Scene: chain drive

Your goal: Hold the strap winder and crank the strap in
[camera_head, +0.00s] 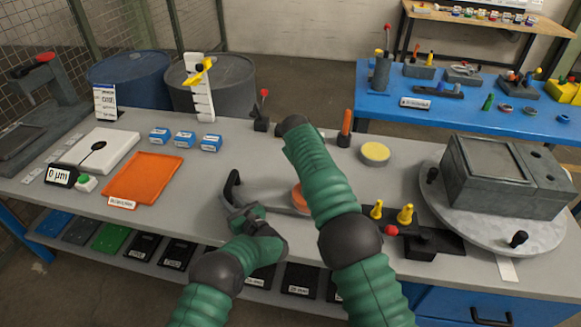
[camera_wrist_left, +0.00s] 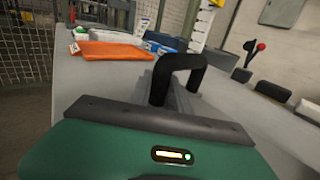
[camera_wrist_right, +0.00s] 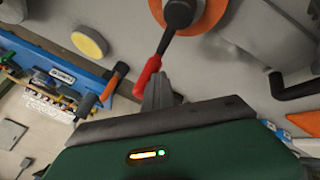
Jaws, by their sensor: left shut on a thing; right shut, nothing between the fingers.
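The strap winder has a black bar handle (camera_head: 233,185) and an orange disc (camera_head: 299,197), partly hidden behind my right arm. My left gripper (camera_head: 240,209) is shut on the winder at its handle end; the black handle (camera_wrist_left: 178,68) stands just beyond the fingers in the left wrist view. In the right wrist view, the orange disc (camera_wrist_right: 212,16) carries a dark hub and a crank with a red grip (camera_wrist_right: 148,75). My right gripper (camera_wrist_right: 160,88) is shut and empty, right beside the red grip; I cannot tell if they touch. The head view hides its fingers.
An orange tray (camera_head: 145,178) and several blue boxes (camera_head: 185,139) lie to the left. A yellow-topped disc (camera_head: 375,153) is beyond my right arm. Yellow pegs (camera_head: 405,214) on a dark base and a round turntable (camera_head: 450,231) with a grey box stand to the right.

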